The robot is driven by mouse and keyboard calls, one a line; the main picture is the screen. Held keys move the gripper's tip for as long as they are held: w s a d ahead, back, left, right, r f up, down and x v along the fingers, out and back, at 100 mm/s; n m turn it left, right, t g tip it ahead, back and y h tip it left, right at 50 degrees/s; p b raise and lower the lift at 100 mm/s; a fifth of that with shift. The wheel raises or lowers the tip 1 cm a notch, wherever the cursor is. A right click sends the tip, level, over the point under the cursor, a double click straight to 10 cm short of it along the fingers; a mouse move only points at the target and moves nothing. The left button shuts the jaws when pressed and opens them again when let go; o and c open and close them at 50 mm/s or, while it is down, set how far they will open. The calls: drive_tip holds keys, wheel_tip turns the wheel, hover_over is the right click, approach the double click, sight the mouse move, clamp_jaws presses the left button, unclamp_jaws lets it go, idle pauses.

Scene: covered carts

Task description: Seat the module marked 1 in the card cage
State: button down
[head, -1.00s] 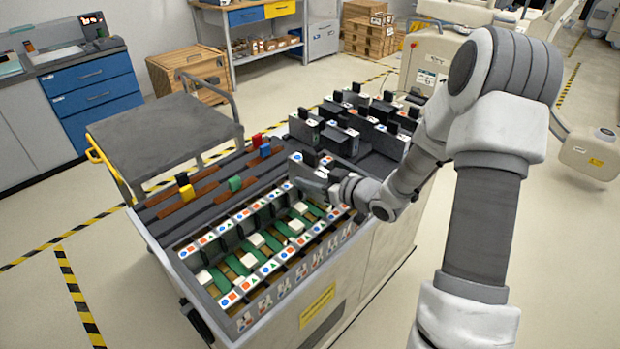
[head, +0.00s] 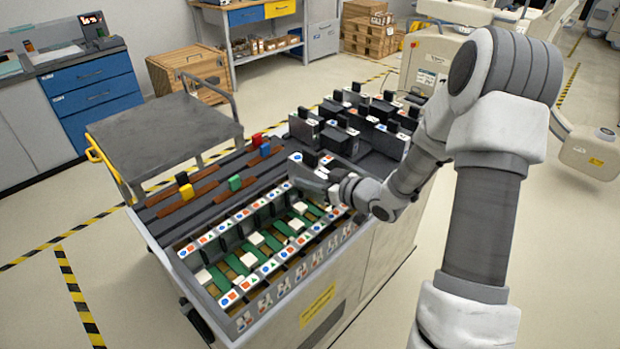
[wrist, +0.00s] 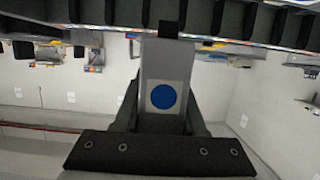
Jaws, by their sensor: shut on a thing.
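My gripper (head: 338,186) is shut on a grey module (head: 308,177), holding it at the far right end of the card cage (head: 188,252). In the wrist view, the module (wrist: 165,62) stands between the two fingers of my gripper (wrist: 163,115) and bears a blue circle on a white label. Its far end meets a dark slotted edge at the top of the wrist view. I cannot tell how far it enters a slot. No number 1 is readable on it. The cage has green strips, white blocks and rows of blue, red and green symbols.
Several dark modules (head: 352,135) stand on the cart's far right part. A cart with a grey top (head: 165,128) stands behind. Open floor lies at the left.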

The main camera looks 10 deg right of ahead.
drive_tip(key=shift+f+b, duration=2.85)
drive_tip(key=shift+f, duration=0.7)
drive_tip(key=shift+c, duration=2)
unclamp_jaws()
drive_tip(key=p+v, duration=0.2)
drive_tip(key=v, duration=1.5)
drive_tip(key=shift+s+r+p, duration=0.2)
drive_tip(key=shift+p, duration=0.2)
